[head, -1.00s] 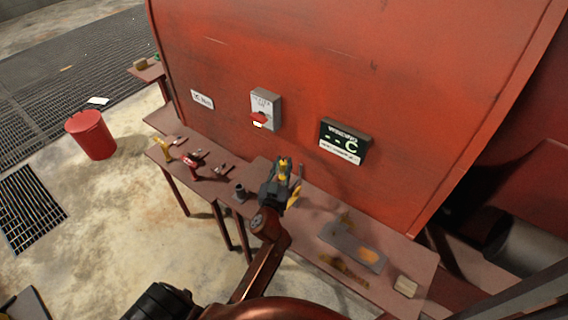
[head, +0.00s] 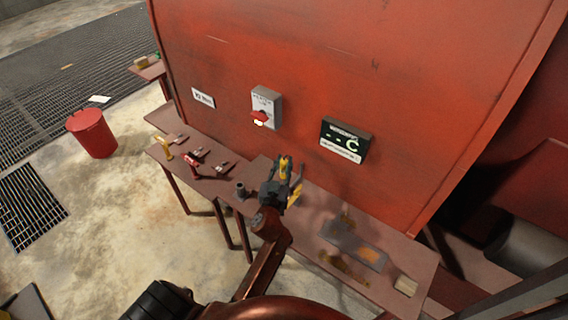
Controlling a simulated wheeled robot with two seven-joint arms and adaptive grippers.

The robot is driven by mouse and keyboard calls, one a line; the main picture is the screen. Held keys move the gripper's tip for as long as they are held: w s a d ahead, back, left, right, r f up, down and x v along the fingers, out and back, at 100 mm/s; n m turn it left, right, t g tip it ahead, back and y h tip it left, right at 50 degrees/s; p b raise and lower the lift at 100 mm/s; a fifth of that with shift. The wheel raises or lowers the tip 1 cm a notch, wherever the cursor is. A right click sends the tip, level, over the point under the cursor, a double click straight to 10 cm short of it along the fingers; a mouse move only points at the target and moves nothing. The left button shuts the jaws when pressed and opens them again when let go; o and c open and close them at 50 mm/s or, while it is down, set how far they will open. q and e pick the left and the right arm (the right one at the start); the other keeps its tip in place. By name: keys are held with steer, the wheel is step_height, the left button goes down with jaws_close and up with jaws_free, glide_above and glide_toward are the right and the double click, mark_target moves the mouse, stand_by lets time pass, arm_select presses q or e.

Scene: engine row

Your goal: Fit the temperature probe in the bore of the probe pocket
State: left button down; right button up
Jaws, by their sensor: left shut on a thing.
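My left gripper (head: 284,172) is over the bench against the red machine, seen from above and behind. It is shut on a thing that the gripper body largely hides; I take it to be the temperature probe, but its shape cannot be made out. A small dark upright cylinder (head: 240,190) stands on the bench just left of the gripper, apart from it. It may be the probe pocket; its bore is too small to see. My right gripper is not in view.
A grey plate (head: 345,240) with an orange patch and a pale block (head: 406,285) lie on the right of the bench. Small yellow and red tools (head: 192,160) lie on the left. A switch box (head: 266,106) and a display (head: 345,140) are on the red panel. A red bucket (head: 92,135) stands on the floor.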

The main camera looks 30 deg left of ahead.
mark_target(283, 177)
arm_select(q)
steer(key=shift+f+b, duration=2.95)
steer(key=shift+f, duration=0.6)
steer(key=c, duration=1.6)
jaws_free()
step_height(283, 177, up, 10)
steer(key=shift+r, duration=0.1)
